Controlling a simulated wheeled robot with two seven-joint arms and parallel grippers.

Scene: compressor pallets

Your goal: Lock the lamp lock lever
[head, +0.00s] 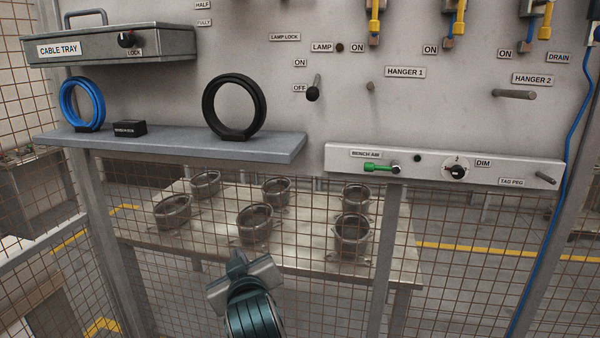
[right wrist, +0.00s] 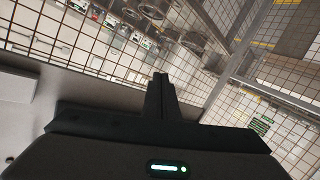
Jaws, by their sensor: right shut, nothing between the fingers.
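The lamp lever (head: 313,90) is on the grey panel, below the LAMP LOCK label (head: 285,37) and beside the ON and OFF labels. Its black knob hangs down level with OFF (head: 300,88). My right gripper (head: 238,260) is low at the bottom middle of the head view, in front of the wire mesh and well below the lever, touching nothing that I can see. In the right wrist view its fingers (right wrist: 160,80) are together and empty. The lever cannot be made out in the right wrist view. My left gripper is not in view.
A shelf (head: 190,146) with a blue ring (head: 82,104) and black ring (head: 234,106) juts out left of the lever. A ledge (head: 440,166) with a green-handled valve and dial juts out below right. A cable tray (head: 110,46) sticks out upper left. Hanger pegs (head: 514,94) protrude at right.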

